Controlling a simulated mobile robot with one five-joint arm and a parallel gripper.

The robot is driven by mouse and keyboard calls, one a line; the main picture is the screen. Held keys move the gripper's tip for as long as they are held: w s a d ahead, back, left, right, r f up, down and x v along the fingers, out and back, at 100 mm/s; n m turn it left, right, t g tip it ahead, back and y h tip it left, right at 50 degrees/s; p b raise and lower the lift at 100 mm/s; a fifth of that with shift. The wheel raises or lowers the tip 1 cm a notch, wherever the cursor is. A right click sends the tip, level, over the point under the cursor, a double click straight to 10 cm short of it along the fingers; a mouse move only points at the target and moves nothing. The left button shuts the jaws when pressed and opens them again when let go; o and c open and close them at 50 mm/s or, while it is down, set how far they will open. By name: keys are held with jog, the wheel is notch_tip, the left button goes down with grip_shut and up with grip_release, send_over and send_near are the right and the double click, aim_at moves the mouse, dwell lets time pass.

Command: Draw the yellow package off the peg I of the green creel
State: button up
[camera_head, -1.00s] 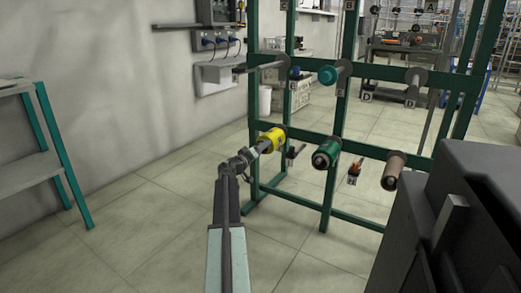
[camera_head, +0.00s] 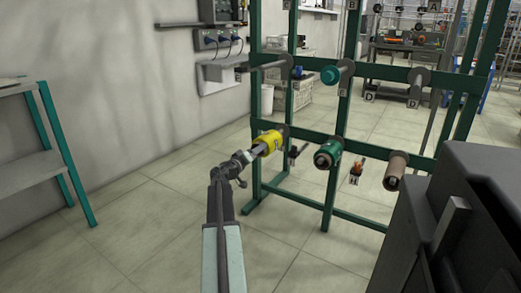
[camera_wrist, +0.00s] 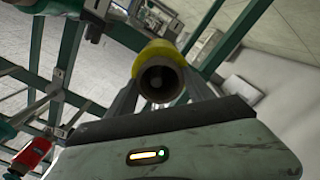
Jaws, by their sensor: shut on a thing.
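The yellow package (camera_head: 267,143) is at the lower left of the green creel (camera_head: 257,95), in front of a dark disc at the frame. My gripper (camera_head: 257,150) is shut on its near end. In the wrist view the package (camera_wrist: 158,52) sits between my two fingers, its hollow brown core facing me. The peg behind it is mostly hidden, and I cannot tell how much of it is still inside the core.
A green package (camera_head: 327,154) and a brown one (camera_head: 395,170) hang on lower pegs to the right. A teal package (camera_head: 336,73) is above. A shelf (camera_head: 40,165) stands at left. Floor between shelf and creel is clear.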

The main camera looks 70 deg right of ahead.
jog(key=v, duration=0.7)
jog(key=shift+a, duration=0.3)
jog(key=shift+w+a, duration=0.15)
jog(key=v, duration=0.9)
jog(key=shift+a, duration=0.2)
